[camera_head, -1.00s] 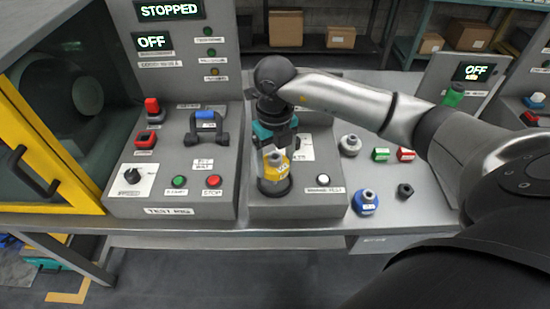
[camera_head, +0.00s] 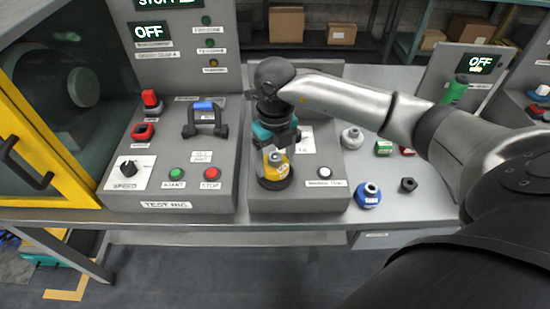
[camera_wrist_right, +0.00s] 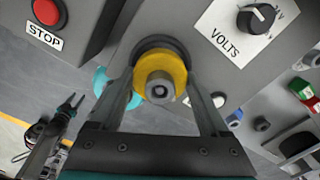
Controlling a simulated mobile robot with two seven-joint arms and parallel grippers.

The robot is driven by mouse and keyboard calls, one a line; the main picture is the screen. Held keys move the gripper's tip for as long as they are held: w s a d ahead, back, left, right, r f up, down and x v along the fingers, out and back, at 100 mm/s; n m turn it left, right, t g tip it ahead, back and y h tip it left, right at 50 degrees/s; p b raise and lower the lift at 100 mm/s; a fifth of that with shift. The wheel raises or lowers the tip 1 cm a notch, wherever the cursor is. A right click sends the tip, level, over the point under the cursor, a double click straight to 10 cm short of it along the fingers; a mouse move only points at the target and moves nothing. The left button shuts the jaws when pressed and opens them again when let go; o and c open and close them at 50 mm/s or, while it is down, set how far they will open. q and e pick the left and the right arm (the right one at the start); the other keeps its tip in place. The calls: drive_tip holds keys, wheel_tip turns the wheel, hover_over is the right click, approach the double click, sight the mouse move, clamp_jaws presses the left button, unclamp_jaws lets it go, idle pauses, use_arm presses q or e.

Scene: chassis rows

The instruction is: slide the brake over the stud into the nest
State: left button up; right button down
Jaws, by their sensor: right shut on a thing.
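A yellow, round part with a grey hub, which I take to be the brake (camera_head: 277,166), is between the fingers of my right gripper (camera_head: 272,150). It stands at a dark round base, which I take to be the nest (camera_head: 274,184), on a grey console. In the right wrist view the yellow part (camera_wrist_right: 162,72) is between the two fingers, with the dark nest rim behind it. The stud cannot be told apart from the hub, and seating depth is unclear. My left gripper (camera_wrist_right: 72,104) seems to show small at the left of the wrist view, fingers apart, over the floor.
A white button (camera_head: 324,172) and a VOLTS knob (camera_wrist_right: 256,18) are beside the nest. The test rig panel (camera_head: 170,190) stands left. A blue part (camera_head: 368,195), a grey part (camera_head: 352,137) and a black nut (camera_head: 408,185) lie on the bench to the right.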

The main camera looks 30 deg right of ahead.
drive_tip(key=shift+f+b, duration=0.6)
drive_tip(key=shift+f, duration=0.15)
drive_tip(key=shift+c, duration=0.5)
unclamp_jaws()
drive_tip(key=shift+o, duration=0.5)
drive_tip(key=shift+s+a+f, duration=0.1)
wheel_tip(320, 180, up, 16)
drive_tip(key=p, duration=0.2)
drive_tip(key=shift+f, duration=0.2)
